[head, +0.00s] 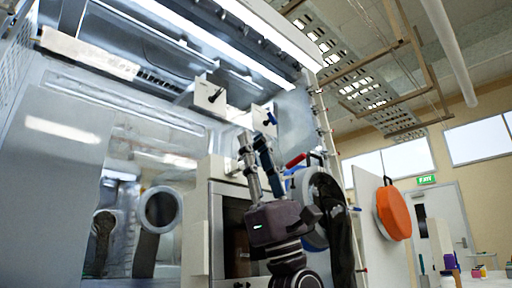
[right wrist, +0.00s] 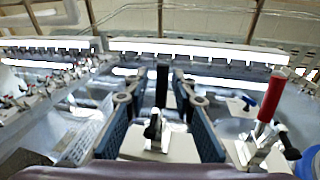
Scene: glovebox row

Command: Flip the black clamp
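A black clamp (head: 215,95) with a short lever sits on a white block high on the glovebox front in the head view. In the right wrist view, a black clamp lever (right wrist: 153,126) stands on a white plate, between the fingers in the picture; I cannot tell how far beyond them it is. My right gripper (head: 252,138) points upward below and right of the clamp in the head view. In the right wrist view the right gripper (right wrist: 155,95) has its blue-padded fingers spread, with no contact visible. My left gripper is not in view.
A blue-handled clamp (head: 270,118) and a red handle (head: 296,160) are close to my right gripper. An orange round cover (head: 393,213) hangs at the right. A round port (head: 160,208) is in the glovebox front. Open room lies to the right.

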